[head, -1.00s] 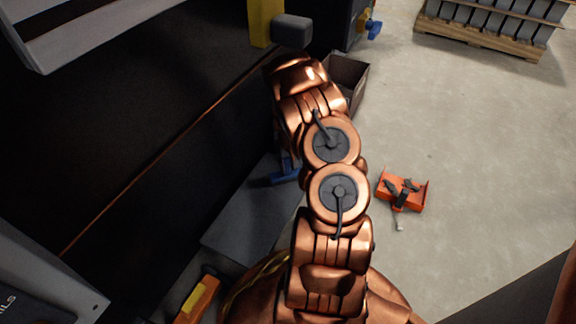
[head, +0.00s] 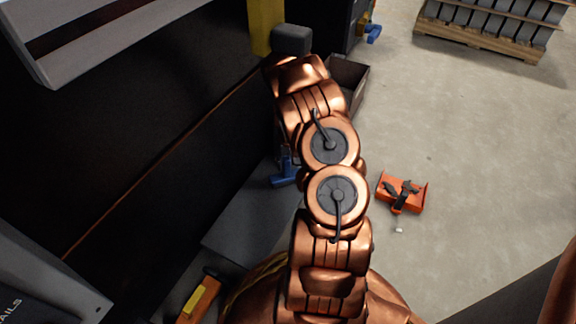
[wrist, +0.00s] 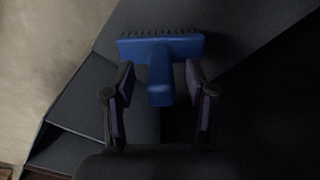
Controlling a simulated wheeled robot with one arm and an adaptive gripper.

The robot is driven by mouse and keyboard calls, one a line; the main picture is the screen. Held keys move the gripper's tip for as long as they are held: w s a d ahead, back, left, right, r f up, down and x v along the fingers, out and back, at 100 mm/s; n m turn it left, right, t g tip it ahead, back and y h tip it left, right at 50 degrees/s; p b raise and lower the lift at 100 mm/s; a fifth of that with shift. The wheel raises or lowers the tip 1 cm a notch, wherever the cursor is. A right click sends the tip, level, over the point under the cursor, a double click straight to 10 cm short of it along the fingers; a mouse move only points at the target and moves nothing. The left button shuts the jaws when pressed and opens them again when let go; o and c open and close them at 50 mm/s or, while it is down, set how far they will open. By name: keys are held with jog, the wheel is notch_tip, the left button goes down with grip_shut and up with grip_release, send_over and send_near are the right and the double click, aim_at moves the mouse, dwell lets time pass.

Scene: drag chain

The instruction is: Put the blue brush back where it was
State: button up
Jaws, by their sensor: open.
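The blue brush (wrist: 161,48) is in the upper middle of the wrist view, with its dark bristles along the top edge and its handle pointing down toward my gripper. My gripper (wrist: 160,72) is open, with one finger on each side of the handle. I see gaps between the fingers and the handle. In the head view the blue brush (head: 285,171) shows just left of my copper arm, over a grey ledge. My gripper is mostly hidden by the arm there. I cannot tell whether the brush rests on the ledge.
The grey ledge (head: 240,222) runs along a dark wall on the left. An open box (head: 349,78) stands behind my arm. An orange tray (head: 402,192) with dark tools lies on the floor at right. A loaded pallet (head: 478,43) is at the back. Floor between is clear.

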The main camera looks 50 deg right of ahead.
notch_tip(320, 180, up, 9)
jog(key=p, duration=0.2)
jog(key=shift+r, duration=0.15)
dwell(0.7)
